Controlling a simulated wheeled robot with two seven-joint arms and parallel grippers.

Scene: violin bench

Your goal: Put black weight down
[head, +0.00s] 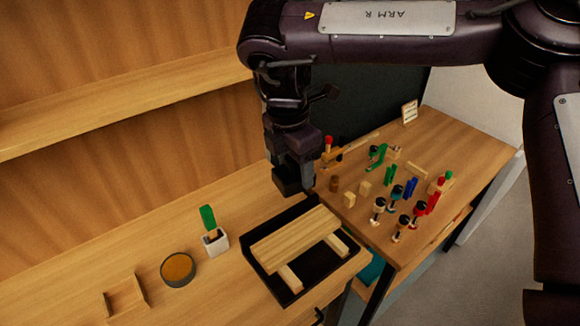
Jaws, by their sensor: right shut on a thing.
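The weight hangs at the fingertips, close to the tray's back edge. I cannot tell whether it touches anything below. A pale wooden board (296,239) lies across two wooden strips in the tray. My left gripper is out of view.
Left of the tray stand a white pot with a green-handled tool (214,240), a round amber dish (178,269) and a small wooden tray (126,299). Several clamps, spools and blocks crowd the right bench (462,150). A shelf (120,100) runs along the back left.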

